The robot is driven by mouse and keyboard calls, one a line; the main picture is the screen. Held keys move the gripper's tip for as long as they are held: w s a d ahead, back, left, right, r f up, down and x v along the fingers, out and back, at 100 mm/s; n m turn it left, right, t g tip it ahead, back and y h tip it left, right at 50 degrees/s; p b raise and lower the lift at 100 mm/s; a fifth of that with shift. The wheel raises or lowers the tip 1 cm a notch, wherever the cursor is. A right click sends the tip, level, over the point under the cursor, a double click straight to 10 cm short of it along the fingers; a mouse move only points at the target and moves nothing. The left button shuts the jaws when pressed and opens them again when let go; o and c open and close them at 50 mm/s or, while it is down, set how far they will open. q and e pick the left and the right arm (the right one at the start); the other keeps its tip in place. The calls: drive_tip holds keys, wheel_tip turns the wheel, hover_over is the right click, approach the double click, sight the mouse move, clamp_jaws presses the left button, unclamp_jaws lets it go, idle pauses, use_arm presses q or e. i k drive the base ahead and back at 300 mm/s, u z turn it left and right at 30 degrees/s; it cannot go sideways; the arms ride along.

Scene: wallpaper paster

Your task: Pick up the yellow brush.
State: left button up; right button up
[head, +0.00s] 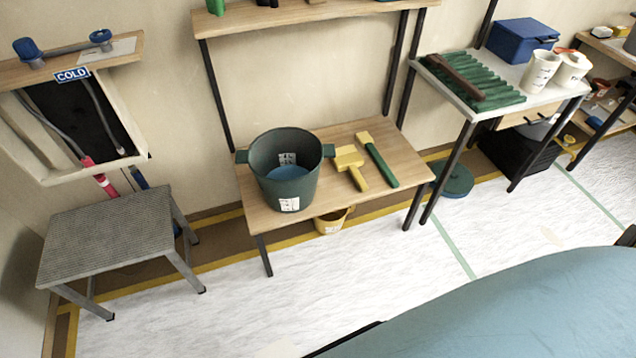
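The yellow brush (351,165) lies flat on the low wooden shelf table (272,219), just right of a dark green bucket. Its wide head points to the back left and its handle to the front right. A green-handled brush (379,162) with a pale yellow head lies close beside it on the right. Neither of my grippers shows in the head view, and nothing is touching the yellow brush.
The green bucket (277,190) holds something blue. A grey stool (108,238) stands left, and a table with green slats (474,86) and white cups (541,72) stands right. An upper shelf (300,15) overhangs behind.

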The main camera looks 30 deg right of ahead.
sight(347, 157)
drive_tip(key=u, duration=0.45)
drive_tip(key=k, duration=0.2)
drive_tip(key=z, duration=1.2)
drive_tip(key=i, duration=0.9)
drive_tip(key=z, duration=0.05)
